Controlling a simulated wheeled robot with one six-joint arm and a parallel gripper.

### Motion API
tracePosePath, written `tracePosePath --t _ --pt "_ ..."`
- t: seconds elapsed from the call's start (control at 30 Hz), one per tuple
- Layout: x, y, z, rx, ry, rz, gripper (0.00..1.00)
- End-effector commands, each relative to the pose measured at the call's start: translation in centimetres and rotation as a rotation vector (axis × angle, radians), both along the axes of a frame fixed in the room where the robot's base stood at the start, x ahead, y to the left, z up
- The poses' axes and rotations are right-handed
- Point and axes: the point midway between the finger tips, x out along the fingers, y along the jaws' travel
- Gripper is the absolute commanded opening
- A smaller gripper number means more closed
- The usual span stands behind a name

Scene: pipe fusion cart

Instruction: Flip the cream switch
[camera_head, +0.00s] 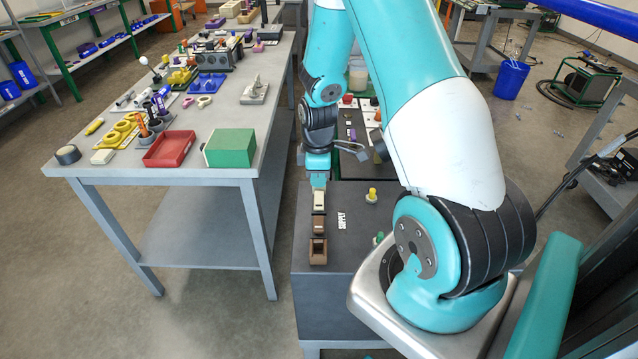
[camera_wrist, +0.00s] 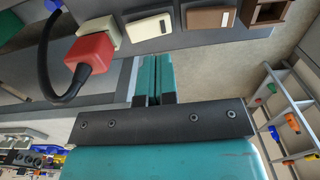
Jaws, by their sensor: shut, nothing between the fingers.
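The cream switch (camera_head: 318,199) sits on the dark cart top, in a row with brown fittings, just below my gripper in the head view. In the wrist view the cream switch (camera_wrist: 149,29) lies just beyond my fingertips, with a dark strip along one edge. My gripper (camera_head: 318,182) points down over the far end of the row. In the wrist view my gripper (camera_wrist: 156,58) has its two teal fingers together and empty. I cannot tell whether the fingertips touch the switch. My gripper partly covers the far end of the row in the head view.
A brown switch (camera_head: 318,225) and a brown open box (camera_head: 317,252) continue the row. A red plug (camera_wrist: 91,50) with a black cable is near my fingers. A yellow-topped knob (camera_head: 372,194) stands right of the SUPPLY label. A grey table (camera_head: 215,178) with a green box (camera_head: 230,148) is left.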

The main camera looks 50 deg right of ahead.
Motion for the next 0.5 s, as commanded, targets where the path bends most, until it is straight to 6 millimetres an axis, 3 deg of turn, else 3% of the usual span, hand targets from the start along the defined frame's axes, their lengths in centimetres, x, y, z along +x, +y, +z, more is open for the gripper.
tracePosePath --t 0.3,0.5 --pt "-0.7 1.0 6.0 -0.001 -0.002 0.003 0.00" --pt "-1.0 1.3 7.5 0.001 0.001 0.003 0.00"
